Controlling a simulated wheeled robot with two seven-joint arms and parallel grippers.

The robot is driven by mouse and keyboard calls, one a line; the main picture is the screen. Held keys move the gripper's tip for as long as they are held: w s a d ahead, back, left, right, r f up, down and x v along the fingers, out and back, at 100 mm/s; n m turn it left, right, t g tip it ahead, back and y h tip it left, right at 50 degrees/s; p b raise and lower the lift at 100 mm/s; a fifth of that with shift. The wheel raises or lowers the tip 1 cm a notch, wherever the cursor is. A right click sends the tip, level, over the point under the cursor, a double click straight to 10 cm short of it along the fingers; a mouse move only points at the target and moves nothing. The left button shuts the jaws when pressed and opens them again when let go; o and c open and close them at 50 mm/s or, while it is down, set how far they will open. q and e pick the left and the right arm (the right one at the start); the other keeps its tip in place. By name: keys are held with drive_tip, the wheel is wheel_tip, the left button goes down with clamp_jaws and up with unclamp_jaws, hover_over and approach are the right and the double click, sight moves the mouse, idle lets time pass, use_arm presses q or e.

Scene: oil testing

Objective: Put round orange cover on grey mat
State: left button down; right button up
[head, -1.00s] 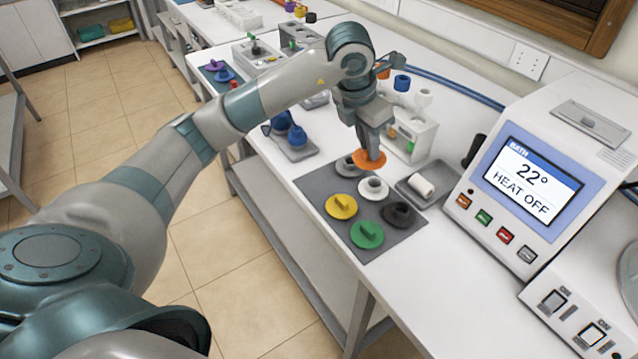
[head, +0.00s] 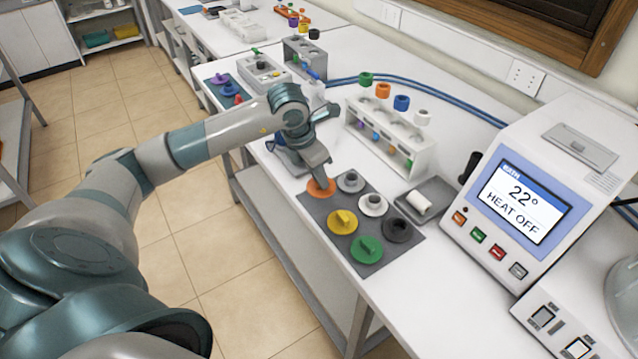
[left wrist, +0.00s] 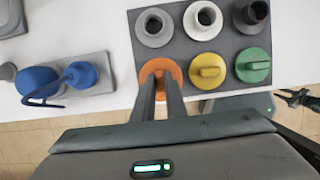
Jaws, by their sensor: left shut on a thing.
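The round orange cover (head: 321,188) is at the far-left corner of the grey mat (head: 318,211). My left gripper (head: 320,178) is shut on it from above. In the left wrist view the orange cover (left wrist: 172,72) shows between the fingers (left wrist: 161,98), over the mat's corner beside the yellow cover. Whether it rests on the mat or is just above it, I cannot tell. The mat also bears a yellow cover (head: 342,222), a green cover (head: 366,249), and grey (head: 350,181), white (head: 373,204) and black (head: 397,229) ring-shaped pieces.
A white rack (head: 392,140) with coloured caps stands behind the mat. A grey tray (head: 425,200) with a white roll is right of it, near the bath unit (head: 520,190). Blue vessels on a tray (left wrist: 60,82) lie left of the gripper.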

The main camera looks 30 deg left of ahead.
sight(316, 182)
use_arm(q)
drive_tip(key=shift+f, duration=0.1)
wheel_tip(316, 182, down, 3)
drive_tip(key=shift+f+p, duration=0.1)
drive_tip(key=shift+p, duration=1)
drive_tip(key=shift+f, duration=0.4)
drive_tip(key=shift+f, duration=0.15)
drive_tip(key=c, duration=1.8)
unclamp_jaws()
drive_tip(key=shift+r, duration=0.2)
drive_tip(key=shift+r, duration=0.1)
